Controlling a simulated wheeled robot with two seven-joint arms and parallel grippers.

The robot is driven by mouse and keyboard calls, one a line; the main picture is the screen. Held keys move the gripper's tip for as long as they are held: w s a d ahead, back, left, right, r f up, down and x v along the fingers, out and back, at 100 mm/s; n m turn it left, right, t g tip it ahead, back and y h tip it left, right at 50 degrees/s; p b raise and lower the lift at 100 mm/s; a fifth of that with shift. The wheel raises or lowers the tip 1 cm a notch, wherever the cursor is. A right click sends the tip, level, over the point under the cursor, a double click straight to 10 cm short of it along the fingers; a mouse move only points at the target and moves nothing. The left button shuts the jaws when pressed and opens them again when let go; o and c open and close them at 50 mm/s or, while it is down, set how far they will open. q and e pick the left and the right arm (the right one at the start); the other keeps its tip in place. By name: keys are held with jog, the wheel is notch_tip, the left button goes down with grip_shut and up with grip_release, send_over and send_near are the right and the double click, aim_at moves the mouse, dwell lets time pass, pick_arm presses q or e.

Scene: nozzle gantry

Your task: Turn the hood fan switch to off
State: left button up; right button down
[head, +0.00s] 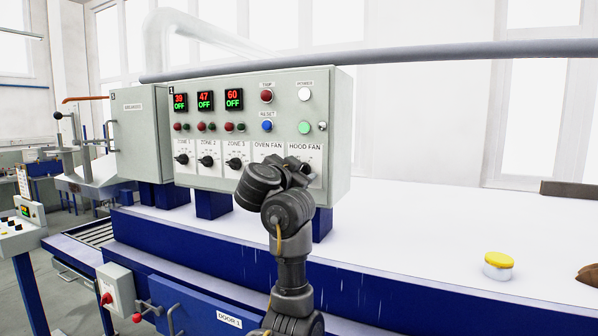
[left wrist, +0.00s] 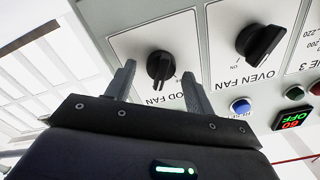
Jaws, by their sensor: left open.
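The hood fan switch is a black rotary knob (left wrist: 160,66) on a white plate lettered HOOD FAN in the left wrist view, where the picture is upside down. Its pointer is tilted; I cannot tell which mark it points to. In the head view its plate (head: 306,150) shows at the panel's lower right, but my arm covers the knob. My left gripper (head: 298,168) is in front of the panel. In the left wrist view the open left gripper (left wrist: 161,88) has one finger on each side of the knob, apparently not touching it. My right gripper is not in view.
The OVEN FAN knob (left wrist: 261,43) is close beside. The grey control panel (head: 330,88) has zone knobs, displays, lamps and buttons, including the blue RESET button (head: 267,126). A grey pipe (head: 420,56) runs above. A yellow-lidded jar (head: 498,265) stands on the white top at right.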

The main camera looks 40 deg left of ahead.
pick_arm(q)
jog(key=c, duration=1)
jog(key=shift+o, duration=0.2)
jog(key=shift+s+a+n+b, duration=0.1)
jog(key=shift+n+b, duration=0.25)
jog(key=shift+n, duration=2.6)
jog(key=shift+a+n+b, duration=0.1)
jog(key=shift+n+b, duration=0.25)
jog(key=shift+n, duration=2.6)
